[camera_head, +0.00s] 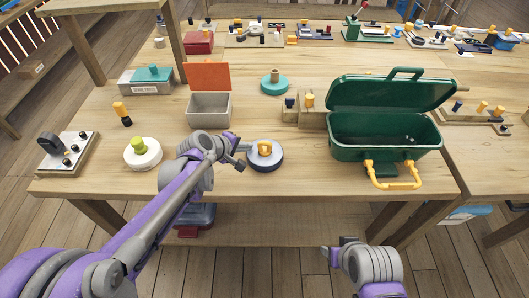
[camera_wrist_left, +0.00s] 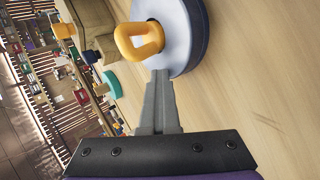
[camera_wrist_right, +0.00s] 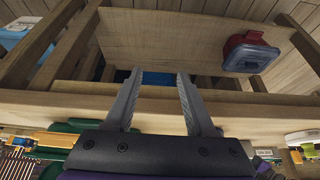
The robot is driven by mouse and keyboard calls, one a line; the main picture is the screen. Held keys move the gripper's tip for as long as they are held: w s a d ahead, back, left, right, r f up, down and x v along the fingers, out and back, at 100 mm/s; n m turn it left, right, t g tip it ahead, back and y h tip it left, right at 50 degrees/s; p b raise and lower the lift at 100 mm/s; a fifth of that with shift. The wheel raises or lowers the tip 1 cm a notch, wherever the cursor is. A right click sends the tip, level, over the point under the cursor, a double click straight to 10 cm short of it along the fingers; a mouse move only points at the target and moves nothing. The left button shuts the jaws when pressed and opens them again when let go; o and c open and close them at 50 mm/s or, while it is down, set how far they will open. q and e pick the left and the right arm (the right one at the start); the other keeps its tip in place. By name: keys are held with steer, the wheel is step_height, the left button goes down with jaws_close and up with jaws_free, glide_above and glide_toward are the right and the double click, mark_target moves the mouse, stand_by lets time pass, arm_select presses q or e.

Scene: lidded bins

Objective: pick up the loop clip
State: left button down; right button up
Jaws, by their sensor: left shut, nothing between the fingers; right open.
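The yellow loop clip (camera_head: 265,148) stands on a round disc (camera_head: 266,161) with a pale top and dark blue side, near the table's front edge. The loop (camera_wrist_left: 124,42) and disc (camera_wrist_left: 186,22) also show in the left wrist view. My left gripper (camera_head: 243,158) is shut and empty, just left of the disc. In the left wrist view its fingertips (camera_wrist_left: 158,72) point at the loop's near side; I cannot tell whether they touch the disc. My right gripper (camera_head: 328,256) is low, in front of the table. In the right wrist view it is open and empty (camera_wrist_right: 155,72).
A grey bin (camera_head: 209,110) with a raised orange lid stands behind. A green box (camera_head: 385,150) with its lid open and a yellow handle stands right. A white disc (camera_head: 143,158) with a green piece lies left. Bare tabletop lies between disc and green box.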

steer(key=w+a+r+m+g+y, duration=0.1)
steer(key=w+a+r+m, duration=0.2)
steer(key=w+r+m, duration=0.4)
steer(key=w+a+r+m+g+y, duration=0.1)
steer(key=w+a+r+m, duration=0.2)
steer(key=w, duration=0.7)
steer(key=m+g+y, duration=0.2)
steer(key=m+g, duration=0.1)
steer(key=m, duration=0.6)
glide_toward(266, 142)
steer(key=shift+y, duration=0.3)
steer(key=x, duration=0.5)
steer(key=shift+s+d+f, duration=0.15)
steer(key=shift+d+f, duration=0.15)
steer(key=shift+f, duration=0.05)
steer(key=shift+w+x, duration=0.1)
steer(key=shift+x, duration=1.25)
steer(key=shift+w+x, duration=0.15)
steer(key=shift+x, duration=1.2)
steer(key=shift+a+r, duration=0.1)
steer(key=shift+a, duration=0.1)
steer(key=shift+c, duration=0.3)
jaws_close()
